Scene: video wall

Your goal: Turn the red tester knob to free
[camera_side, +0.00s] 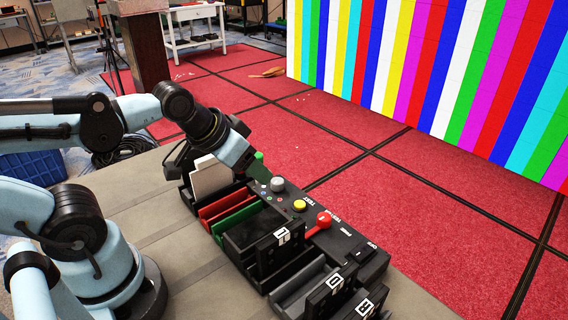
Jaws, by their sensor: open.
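The red tester knob (324,219) stands on the black tester panel (343,241), right of the yellow button. White lettering beside it is too small to read surely, so I cannot tell which setting it points at. My gripper (184,158) is behind my wrist, near the panel's far left end by the white card. It is mostly hidden by the wrist, appears empty and open, and is well apart from the red knob.
A yellow button (299,205) and a grey knob (277,184) sit left of the red knob. A striped video wall (430,70) stands behind, across red carpet.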

